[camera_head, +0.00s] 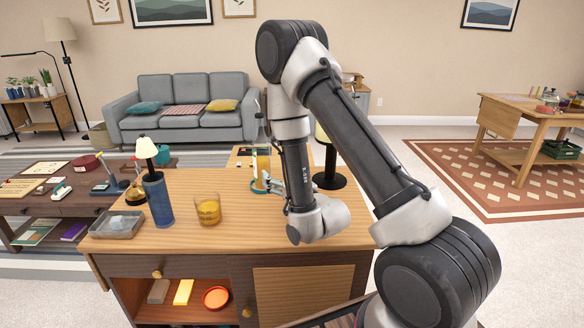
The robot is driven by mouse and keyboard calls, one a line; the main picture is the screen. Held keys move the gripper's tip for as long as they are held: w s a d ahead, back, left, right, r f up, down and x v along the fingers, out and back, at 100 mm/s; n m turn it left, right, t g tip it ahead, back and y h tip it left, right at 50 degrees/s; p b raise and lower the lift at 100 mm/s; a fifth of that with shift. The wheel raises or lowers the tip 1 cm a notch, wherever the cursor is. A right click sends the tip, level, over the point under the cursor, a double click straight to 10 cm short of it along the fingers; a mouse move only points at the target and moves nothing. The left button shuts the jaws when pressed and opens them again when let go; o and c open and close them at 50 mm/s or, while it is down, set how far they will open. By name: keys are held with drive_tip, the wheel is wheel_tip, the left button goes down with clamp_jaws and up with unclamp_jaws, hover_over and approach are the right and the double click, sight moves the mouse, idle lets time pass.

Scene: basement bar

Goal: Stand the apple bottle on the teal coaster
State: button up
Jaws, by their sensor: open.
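My arm crosses the bar cabinet's wooden top (180,238), and its wrist hangs low over the right half. A small upright amber item with pale and teal parts (262,167) stands just left of my forearm, partly covered. I cannot tell whether it is the apple bottle. Teal shows low beside it, but I cannot tell whether that is the teal coaster. A dark blue cylindrical vessel (157,196) stands upright on the left part of the top.
An amber-filled glass (207,208) and a grey tray with clear pieces (118,224) stand on the left. A black round-based stand (330,181) is behind my arm. The top's front middle is clear.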

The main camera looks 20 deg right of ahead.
drive_tip(key=w+d+r+m+g+h, duration=0.1)
drive_tip(key=w+d+r+g+h, duration=0.15)
drive_tip(key=r, duration=0.45)
drive_tip(key=s+d+r+g, duration=0.4)
drive_tip(key=s+d+r, duration=0.15)
drive_tip(key=s, duration=0.25)
drive_tip(key=s+d+r+g, duration=0.1)
drive_tip(key=s+r+g, duration=0.1)
drive_tip(key=s, duration=0.7)
drive_tip(key=s+d+r+m+g+h, duration=0.1)
drive_tip(key=s+d+r+g, duration=0.1)
drive_tip(key=s, duration=0.7)
drive_tip(key=s+d+r+g, duration=0.1)
drive_tip(key=s+r+g, duration=0.2)
drive_tip(key=s, duration=0.5)
drive_tip(key=shift+s+d+m, duration=0.15)
drive_tip(key=shift+s+m, duration=0.15)
drive_tip(key=shift+s, duration=0.1)
drive_tip(key=shift+h, duration=0.25)
